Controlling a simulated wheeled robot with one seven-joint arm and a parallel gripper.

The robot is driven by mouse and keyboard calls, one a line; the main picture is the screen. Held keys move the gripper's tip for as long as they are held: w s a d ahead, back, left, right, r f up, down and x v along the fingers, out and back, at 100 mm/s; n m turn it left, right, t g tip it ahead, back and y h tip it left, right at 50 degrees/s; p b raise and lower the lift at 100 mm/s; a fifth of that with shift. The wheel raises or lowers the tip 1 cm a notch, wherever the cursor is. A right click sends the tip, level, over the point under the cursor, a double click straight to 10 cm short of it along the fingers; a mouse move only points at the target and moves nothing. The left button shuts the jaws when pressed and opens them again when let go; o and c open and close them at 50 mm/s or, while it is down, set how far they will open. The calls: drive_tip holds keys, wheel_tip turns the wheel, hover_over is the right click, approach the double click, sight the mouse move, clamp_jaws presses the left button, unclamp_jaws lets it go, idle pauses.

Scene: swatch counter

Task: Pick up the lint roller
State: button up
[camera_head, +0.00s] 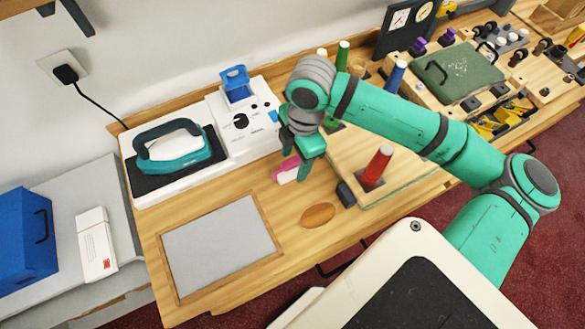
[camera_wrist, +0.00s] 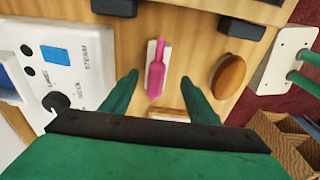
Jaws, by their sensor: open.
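The lint roller (camera_head: 287,170) lies on the wooden counter, with a pink handle and a white roll. In the wrist view the lint roller (camera_wrist: 156,74) shows between and a little beyond my fingertips, its pink handle pointing toward me. My gripper (camera_head: 302,162) is open and empty above it, and partly hides it in the head view. In the wrist view the two green fingers of my gripper (camera_wrist: 160,78) stand apart, one on each side of the roller.
A brown wooden oval piece (camera_head: 318,215) lies to the right of the roller. The white steam station (camera_head: 243,118) with a teal iron (camera_head: 173,152) stands to the left. A raised board with thread cones (camera_head: 376,165) is at the right. A grey framed panel (camera_head: 222,247) lies in front.

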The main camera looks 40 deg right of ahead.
sight(291, 168)
drive_tip(key=shift+w+a+f, duration=0.1)
drive_tip(key=shift+w+f, duration=0.05)
drive_tip(key=shift+f, duration=0.7)
drive_tip(key=shift+w+a+f, duration=0.1)
drive_tip(key=shift+f, duration=0.75)
drive_tip(key=shift+w+a+f, duration=0.1)
drive_tip(key=shift+w+f, duration=0.05)
drive_tip(key=shift+f, duration=0.7)
drive_tip(key=c, duration=1.2)
